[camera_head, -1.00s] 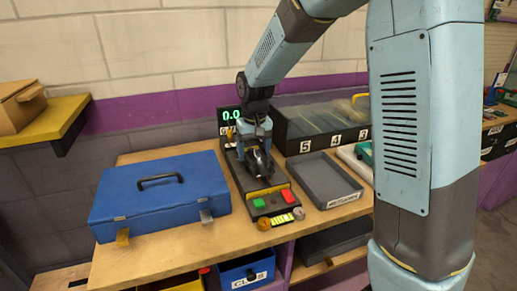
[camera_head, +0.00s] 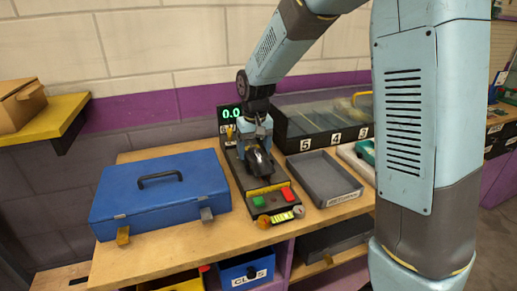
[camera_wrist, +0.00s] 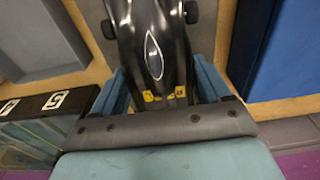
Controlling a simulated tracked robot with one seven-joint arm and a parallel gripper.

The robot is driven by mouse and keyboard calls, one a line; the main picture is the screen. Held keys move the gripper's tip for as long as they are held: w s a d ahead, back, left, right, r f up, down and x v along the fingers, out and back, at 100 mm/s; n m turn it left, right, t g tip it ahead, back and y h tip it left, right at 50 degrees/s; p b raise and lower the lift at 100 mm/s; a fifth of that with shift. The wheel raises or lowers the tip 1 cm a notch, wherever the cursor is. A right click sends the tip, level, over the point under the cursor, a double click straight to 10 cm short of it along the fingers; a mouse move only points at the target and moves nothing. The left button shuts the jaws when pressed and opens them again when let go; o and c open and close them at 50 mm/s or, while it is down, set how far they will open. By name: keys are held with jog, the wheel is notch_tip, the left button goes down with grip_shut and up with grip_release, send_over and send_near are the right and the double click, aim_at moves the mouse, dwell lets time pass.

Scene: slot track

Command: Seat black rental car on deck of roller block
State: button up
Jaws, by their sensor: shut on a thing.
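The black car (camera_head: 258,163) is between the fingers of my gripper (camera_head: 257,144), over the dark roller block (camera_head: 233,166) with green and red buttons at its front. In the wrist view the glossy black car (camera_wrist: 152,38) lies lengthwise between the two blue fingers of my gripper (camera_wrist: 163,84), which is shut on it. Yellow marks show on the car's near end. Dark round parts show at both sides of the car, over a grey surface (camera_wrist: 203,38). The car's underside is hidden, so I cannot tell whether it touches the deck.
A blue case (camera_head: 160,195) stands close on the left. A grey tray (camera_head: 324,178) lies close on the right. A dark numbered case with a clear lid (camera_head: 322,117) is behind the tray. A green display (camera_head: 231,113) reads 0.0. Bare bench shows in front.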

jog(key=shift+f, duration=0.55)
dwell(0.7)
jog(key=o, duration=1.1)
jog(key=shift+s+r, duration=0.15)
jog(key=shift+r, duration=4.85)
